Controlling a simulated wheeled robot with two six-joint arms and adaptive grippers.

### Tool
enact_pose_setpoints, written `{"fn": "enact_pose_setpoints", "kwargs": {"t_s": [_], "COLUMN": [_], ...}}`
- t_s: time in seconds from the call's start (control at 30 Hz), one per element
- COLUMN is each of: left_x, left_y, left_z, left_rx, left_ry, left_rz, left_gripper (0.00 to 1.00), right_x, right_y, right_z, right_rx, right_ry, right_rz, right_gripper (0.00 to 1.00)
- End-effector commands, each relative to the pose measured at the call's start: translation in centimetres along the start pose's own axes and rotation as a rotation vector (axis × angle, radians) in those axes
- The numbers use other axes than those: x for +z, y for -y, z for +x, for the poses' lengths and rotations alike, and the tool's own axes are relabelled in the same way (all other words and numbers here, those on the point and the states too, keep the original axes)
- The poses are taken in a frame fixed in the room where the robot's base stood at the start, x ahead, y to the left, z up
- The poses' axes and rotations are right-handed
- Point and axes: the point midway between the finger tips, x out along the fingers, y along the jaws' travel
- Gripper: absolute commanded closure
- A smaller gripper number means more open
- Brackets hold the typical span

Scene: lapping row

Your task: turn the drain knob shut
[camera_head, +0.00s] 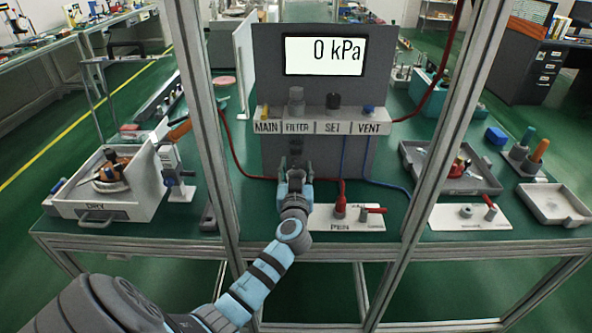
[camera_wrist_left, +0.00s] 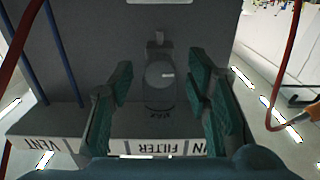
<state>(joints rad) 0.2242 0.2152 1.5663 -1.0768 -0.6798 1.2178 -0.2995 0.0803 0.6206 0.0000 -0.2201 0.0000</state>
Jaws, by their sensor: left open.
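The filter bowl (camera_wrist_left: 160,88) hangs under the grey panel's shelf. The wrist view is upside down, and the FILTER label (camera_wrist_left: 160,148) shows at its bottom. A small grey piece at the bowl's lower end, which looks like the drain knob (camera_wrist_left: 158,45), shows above the bowl in that picture. My left gripper (camera_wrist_left: 160,66) is open, with a finger on each side of the bowl and visible gaps. In the head view my left gripper (camera_head: 295,172) is below the shelf, and the knob cannot be made out there. My right gripper is not in view.
The display (camera_head: 324,56) reads 0 kPa. The shelf (camera_head: 318,126) is marked MAIN, FILTER, SET and VENT. A red hose (camera_head: 246,172) and blue hoses (camera_head: 343,160) run beside my gripper. A white plate with a red-handled valve (camera_head: 340,211) lies in front. An aluminium frame post (camera_head: 208,130) stands left.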

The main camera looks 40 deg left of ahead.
Motion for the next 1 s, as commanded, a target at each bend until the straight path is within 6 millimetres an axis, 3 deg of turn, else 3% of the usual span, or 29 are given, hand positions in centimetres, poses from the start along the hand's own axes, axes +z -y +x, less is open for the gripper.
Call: {"fn": "enact_pose_setpoints", "kwargs": {"t_s": [0.17,0.43,0.77,1.0], "left_x": [0.01,0.03,0.07,0.11], "left_y": [0.00,0.00,0.00,0.01], "left_z": [-0.03,-0.07,-0.08,-0.09], "left_rx": [0.000,0.000,0.000,0.000], "left_ry": [0.000,0.001,0.001,0.002], "left_rz": [0.000,0.000,0.034,0.155], "left_gripper": [0.59,1.00,1.00,1.00], "right_x": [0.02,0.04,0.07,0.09], "right_y": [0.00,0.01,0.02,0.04], "right_z": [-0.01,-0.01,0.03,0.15], "right_rx": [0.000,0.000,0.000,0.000], "right_ry": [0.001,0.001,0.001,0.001], "right_rz": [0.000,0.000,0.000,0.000], "right_gripper": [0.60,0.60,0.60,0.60]}}
